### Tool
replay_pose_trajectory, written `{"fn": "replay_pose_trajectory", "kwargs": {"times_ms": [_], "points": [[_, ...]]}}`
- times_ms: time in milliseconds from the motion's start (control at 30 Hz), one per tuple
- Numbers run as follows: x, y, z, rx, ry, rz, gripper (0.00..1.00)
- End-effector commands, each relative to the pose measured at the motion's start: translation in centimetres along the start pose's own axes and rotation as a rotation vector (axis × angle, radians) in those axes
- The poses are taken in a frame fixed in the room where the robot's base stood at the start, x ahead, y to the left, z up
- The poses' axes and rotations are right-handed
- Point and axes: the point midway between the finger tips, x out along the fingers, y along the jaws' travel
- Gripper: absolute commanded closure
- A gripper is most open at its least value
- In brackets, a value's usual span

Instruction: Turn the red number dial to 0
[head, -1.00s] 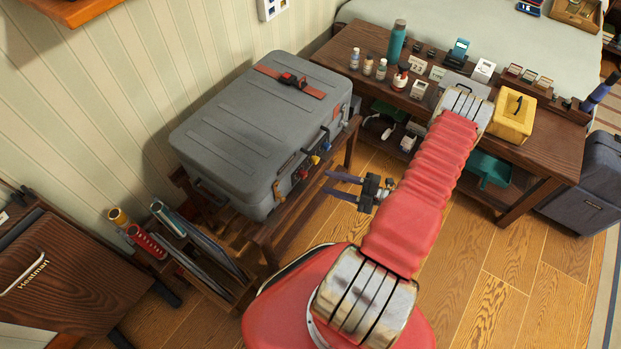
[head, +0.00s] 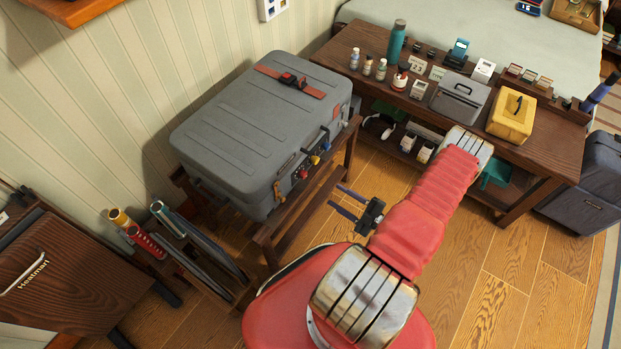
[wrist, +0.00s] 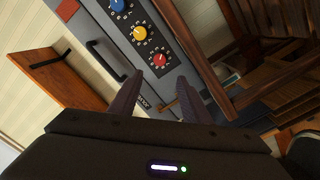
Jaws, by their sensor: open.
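The red number dial (head: 303,174) is on the front side of the grey suitcase (head: 255,125), lowest in a row with a yellow dial (head: 314,160) and a blue dial (head: 326,146). In the wrist view the red dial (wrist: 160,60) has a ring of small white marks, too small to read, so its setting cannot be told. My gripper (head: 335,197) is open and empty, in front of the suitcase and apart from the dials. In the wrist view the red dial shows just beyond and between the fingertips of my gripper (wrist: 159,80).
The suitcase lies on a wooden rack (head: 268,245), and a dark handle (wrist: 107,62) stands out beside the dials. A wooden bench (head: 565,150) with bottles and boxes is at the right. A holder with rolled tubes (head: 147,243) is at the left. The floor between is clear.

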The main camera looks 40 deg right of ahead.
Motion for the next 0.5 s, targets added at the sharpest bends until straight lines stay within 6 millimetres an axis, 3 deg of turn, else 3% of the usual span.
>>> {"fn": "replay_pose_trajectory", "kwargs": {"times_ms": [500], "points": [[5.2,-0.1,-0.1,-0.001,0.002,-0.002,0.57]]}}
